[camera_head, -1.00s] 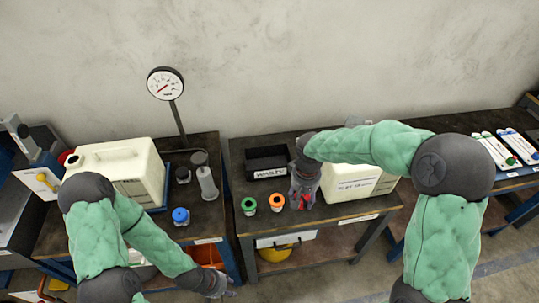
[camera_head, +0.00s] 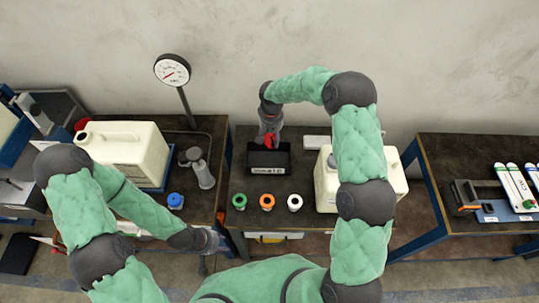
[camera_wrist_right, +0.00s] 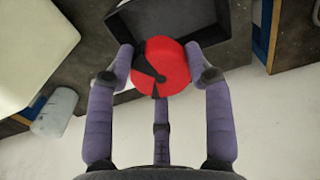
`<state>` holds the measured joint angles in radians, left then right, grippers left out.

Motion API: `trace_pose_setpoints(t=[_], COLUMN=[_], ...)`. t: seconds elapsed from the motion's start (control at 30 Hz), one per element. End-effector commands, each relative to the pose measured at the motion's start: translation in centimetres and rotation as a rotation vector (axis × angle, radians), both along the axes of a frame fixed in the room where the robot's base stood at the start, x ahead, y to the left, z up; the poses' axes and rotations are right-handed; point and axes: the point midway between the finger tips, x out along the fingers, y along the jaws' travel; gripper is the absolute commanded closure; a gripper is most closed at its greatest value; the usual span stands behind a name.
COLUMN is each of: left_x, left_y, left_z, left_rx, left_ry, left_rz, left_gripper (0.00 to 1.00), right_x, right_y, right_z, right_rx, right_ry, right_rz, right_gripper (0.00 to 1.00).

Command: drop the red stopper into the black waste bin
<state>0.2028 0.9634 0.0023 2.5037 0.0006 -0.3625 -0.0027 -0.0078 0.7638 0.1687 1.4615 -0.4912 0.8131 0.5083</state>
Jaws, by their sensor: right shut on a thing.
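The black waste bin (camera_head: 284,169) is a shallow open tray with a white label on its front, standing on the middle bench.
Green (camera_head: 239,201), orange (camera_head: 267,201) and white (camera_head: 295,202) ringed pieces stand in front of the bin. A cream canister (camera_head: 327,182) stands right of it, partly behind my right arm. A pressure gauge (camera_head: 172,70) and another canister (camera_head: 128,146) are on the left.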

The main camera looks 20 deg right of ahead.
Motion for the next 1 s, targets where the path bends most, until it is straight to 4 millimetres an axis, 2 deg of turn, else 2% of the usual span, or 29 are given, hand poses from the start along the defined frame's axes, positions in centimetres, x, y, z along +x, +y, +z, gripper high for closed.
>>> trace_pose_setpoints(t=[0.27, 0.73, 1.0], left_x=[0.0, 0.0, 0.0], left_y=[0.0, 0.0, 0.0], left_z=[-0.1, -2.1, -2.2], left_rx=[0.0, 0.0, 0.0], left_ry=[0.0, 0.0, 0.0], left_rz=[0.0, 0.0, 0.0], left_gripper=[0.6, 0.6, 0.6], right_x=[0.4, 0.3, 0.4], right_y=[0.0, 0.0, 0.0], right_z=[-1.1, -5.7, -6.2], right_rx=[0.0, 0.0, 0.001], right_ry=[0.001, 0.002, -0.001], right_rz=[-0.006, -0.006, -0.006], right_gripper=[0.81, 0.81, 0.81])
